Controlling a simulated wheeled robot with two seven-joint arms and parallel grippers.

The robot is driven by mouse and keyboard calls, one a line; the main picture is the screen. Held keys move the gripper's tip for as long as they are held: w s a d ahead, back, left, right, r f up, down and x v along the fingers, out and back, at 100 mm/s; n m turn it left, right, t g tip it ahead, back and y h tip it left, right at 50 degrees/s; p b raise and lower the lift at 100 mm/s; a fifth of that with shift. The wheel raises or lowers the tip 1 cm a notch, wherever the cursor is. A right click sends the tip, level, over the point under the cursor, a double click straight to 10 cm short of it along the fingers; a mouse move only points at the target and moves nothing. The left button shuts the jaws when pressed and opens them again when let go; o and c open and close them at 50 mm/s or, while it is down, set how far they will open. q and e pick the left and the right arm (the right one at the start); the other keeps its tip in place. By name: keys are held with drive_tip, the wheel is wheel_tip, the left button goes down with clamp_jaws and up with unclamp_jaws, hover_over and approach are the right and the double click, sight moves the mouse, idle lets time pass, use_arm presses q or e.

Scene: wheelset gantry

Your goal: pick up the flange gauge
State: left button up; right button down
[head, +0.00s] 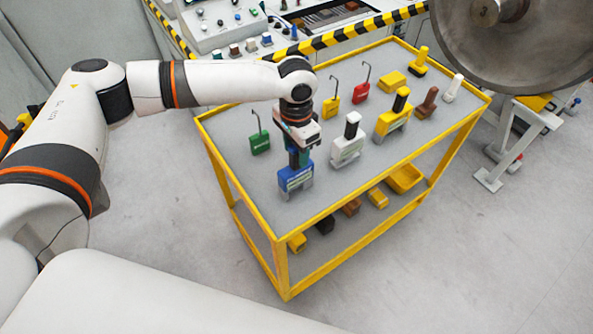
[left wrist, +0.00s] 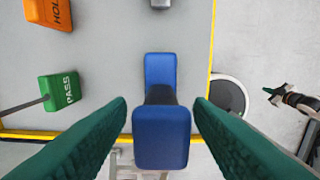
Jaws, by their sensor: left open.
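The flange gauge I take to be the blue gauge (head: 296,179) with a light label, upright on the grey cart top near its left front edge. The left wrist view shows it from above as a blue block (left wrist: 162,138), a dark neck and a second blue part behind. My left gripper (head: 299,158) is right above it, pointing down. In the left wrist view its green fingers (left wrist: 160,103) are open, one on each side of the gauge, with gaps. What seems to be my right gripper (left wrist: 275,96) shows small at the right; its jaws are unclear.
A green PASS tag (head: 260,143) stands left of the gauge, a white gauge (head: 348,149) with a black handle to the right. A yellow gauge (head: 391,125), a red tag (head: 361,90) and a brown block (head: 426,107) stand farther. A big metal wheel (head: 518,45) overhangs the right.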

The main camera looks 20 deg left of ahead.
use_arm(q)
drive_tip(key=shift+f, duration=0.7)
clamp_jaws()
drive_tip(key=shift+r, duration=0.15)
